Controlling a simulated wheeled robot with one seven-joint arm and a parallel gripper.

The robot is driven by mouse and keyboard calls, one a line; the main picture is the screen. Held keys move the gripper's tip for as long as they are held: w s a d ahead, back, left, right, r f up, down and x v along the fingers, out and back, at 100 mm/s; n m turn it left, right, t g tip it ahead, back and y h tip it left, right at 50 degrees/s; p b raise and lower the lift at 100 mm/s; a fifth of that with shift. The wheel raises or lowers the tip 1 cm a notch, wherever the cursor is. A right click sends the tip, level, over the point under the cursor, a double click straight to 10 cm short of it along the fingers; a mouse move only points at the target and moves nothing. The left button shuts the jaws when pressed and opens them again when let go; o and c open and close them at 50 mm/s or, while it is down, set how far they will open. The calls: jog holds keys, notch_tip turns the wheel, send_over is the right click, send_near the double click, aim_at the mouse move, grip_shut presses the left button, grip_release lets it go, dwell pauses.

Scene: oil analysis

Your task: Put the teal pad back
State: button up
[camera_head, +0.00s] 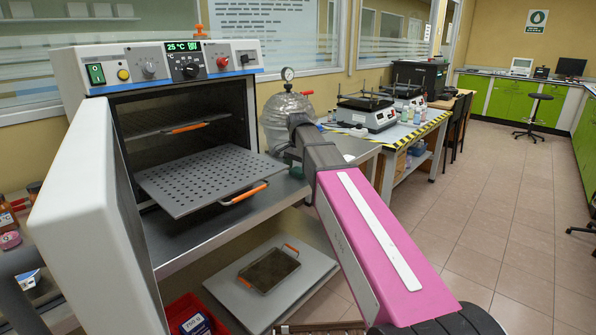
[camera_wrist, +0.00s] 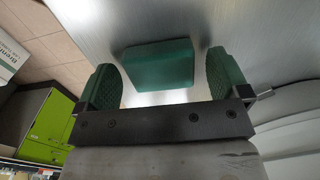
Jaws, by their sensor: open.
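The teal pad (camera_wrist: 158,65) is a dark green-teal block with rounded edges, seen in the wrist view against a brushed-metal surface. My gripper (camera_wrist: 161,80) is open, with one green ribbed finger to the left of the pad and one to the right. A gap shows between the pad and each finger, so nothing is held. Whether the pad lies level with the fingertips or beyond them I cannot tell. In the head view my pink arm reaches toward the bench beside the oven.
An oven (camera_head: 168,70) stands open at the left, its white door (camera_head: 95,215) swung outward. A perforated shelf (camera_head: 210,175) sticks out of it. A glass vessel with a gauge (camera_head: 288,112) stands close to my wrist. A bench with instruments (camera_head: 368,112) is beyond.

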aim_at(298, 170)
notch_tip(298, 170, up, 12)
jog(key=shift+f, duration=0.15)
dwell(0.3)
dwell(1.1)
